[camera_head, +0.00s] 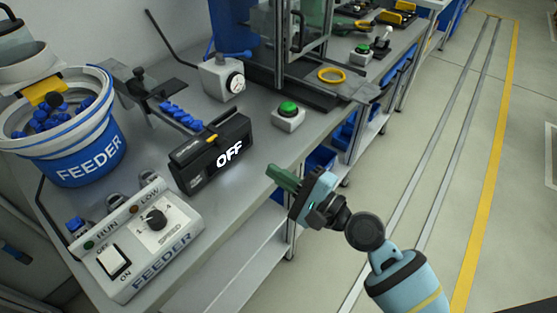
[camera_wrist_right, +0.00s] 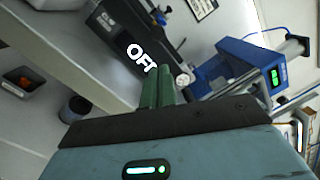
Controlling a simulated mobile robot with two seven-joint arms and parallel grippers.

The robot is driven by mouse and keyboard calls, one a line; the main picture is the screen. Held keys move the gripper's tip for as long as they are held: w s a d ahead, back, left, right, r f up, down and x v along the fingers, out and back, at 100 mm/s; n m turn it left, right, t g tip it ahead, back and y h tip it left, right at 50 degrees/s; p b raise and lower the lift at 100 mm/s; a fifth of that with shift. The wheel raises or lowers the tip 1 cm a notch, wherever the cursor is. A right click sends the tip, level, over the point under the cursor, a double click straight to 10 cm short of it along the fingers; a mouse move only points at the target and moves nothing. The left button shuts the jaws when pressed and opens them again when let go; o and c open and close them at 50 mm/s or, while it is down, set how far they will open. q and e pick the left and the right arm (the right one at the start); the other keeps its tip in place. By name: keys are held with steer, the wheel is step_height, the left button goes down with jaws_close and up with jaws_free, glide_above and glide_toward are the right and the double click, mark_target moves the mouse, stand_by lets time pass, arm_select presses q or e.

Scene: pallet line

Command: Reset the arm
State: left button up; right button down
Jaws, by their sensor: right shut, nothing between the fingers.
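My right gripper (camera_head: 281,177) shows in the head view at the front edge of the workbench, its arm coming in from the lower right. Its green fingers are together with nothing between them. In the right wrist view the fingers (camera_wrist_right: 158,88) point toward the dark box with the lit OFF sign. My left gripper is in neither view.
The workbench (camera_head: 262,150) holds a blue and white feeder bowl (camera_head: 85,165), a feeder control box (camera_head: 140,245), the OFF display box (camera_head: 212,153), a green button box (camera_head: 288,115) and a gauge (camera_head: 235,82). Open floor (camera_head: 420,150) lies to the right.

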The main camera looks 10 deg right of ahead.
steer(key=s+d+f+n+g+h+p, duration=0.1)
steer(key=s+d+f+n+h+p, duration=0.45)
steer(key=s+f, duration=0.8)
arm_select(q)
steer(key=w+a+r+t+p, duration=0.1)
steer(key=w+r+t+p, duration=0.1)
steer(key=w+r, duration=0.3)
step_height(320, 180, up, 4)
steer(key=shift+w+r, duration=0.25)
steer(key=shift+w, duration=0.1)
arm_select(e)
steer(key=s+d+f+n+g+h, duration=0.1)
steer(key=s+d+f+n+h, duration=0.1)
steer(key=s, duration=0.4)
steer(key=s+d+f+n+g+h, duration=0.1)
steer(key=s+d+f+n+h, duration=0.1)
steer(key=s+d+f+n, duration=0.1)
steer(key=s+d+f+n+g+h, duration=0.1)
steer(key=s+d+n, duration=0.3)
steer(key=s, duration=0.6)
steer(key=shift+d+f+n+g+h, duration=0.15)
steer(key=shift+f+n+g+h, duration=0.15)
steer(key=shift+f+n+h, duration=0.4)
steer(key=shift+s, duration=0.1)
